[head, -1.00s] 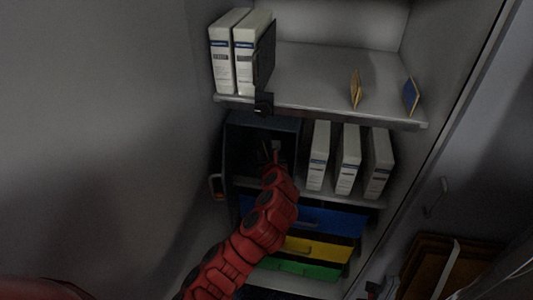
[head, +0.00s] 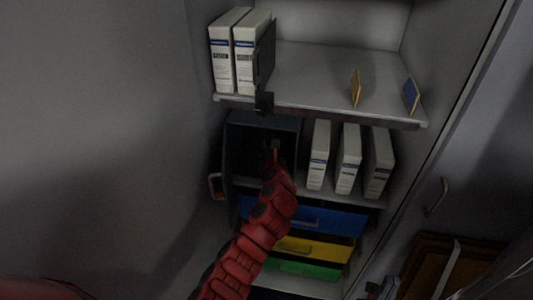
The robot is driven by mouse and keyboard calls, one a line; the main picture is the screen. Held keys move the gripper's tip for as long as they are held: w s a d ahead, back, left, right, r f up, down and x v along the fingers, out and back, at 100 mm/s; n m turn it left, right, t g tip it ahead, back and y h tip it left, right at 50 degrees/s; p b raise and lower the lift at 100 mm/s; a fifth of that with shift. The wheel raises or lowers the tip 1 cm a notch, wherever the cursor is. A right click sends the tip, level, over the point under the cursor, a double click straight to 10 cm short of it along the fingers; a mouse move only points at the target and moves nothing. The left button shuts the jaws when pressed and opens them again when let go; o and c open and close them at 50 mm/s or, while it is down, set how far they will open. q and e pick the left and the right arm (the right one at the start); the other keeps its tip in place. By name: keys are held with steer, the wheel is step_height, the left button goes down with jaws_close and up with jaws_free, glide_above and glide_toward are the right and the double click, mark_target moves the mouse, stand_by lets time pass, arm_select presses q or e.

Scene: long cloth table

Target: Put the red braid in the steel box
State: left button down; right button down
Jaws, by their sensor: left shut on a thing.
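The steel box (head: 262,119) is a dark, open-fronted box on the middle shelf, with its door swung open at the left and a handle (head: 215,186) on it. My left arm, red and segmented, rises from the bottom toward the box. My left gripper (head: 276,148) is in the box's opening, dark and small in the shadow. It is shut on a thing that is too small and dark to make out. I cannot pick out the red braid in this view. My right gripper is not in view.
White binders (head: 347,160) stand right of the box, close to its side. More binders (head: 232,52) stand on the upper shelf. Blue (head: 335,218), yellow (head: 325,250) and green drawers (head: 308,270) are below. Cabinet walls enclose both sides.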

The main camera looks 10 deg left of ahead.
arm_select(q)
steer(key=shift+f, duration=0.15)
steer(key=c, duration=0.6)
jaws_free()
steer(key=shift+c, duration=0.2)
steer(key=shift+s+d+r, duration=0.1)
steer(key=shift+r, duration=0.15)
steer(key=v, duration=1.1)
steer(key=shift+s, duration=0.35)
steer(key=shift+d+r, duration=0.1)
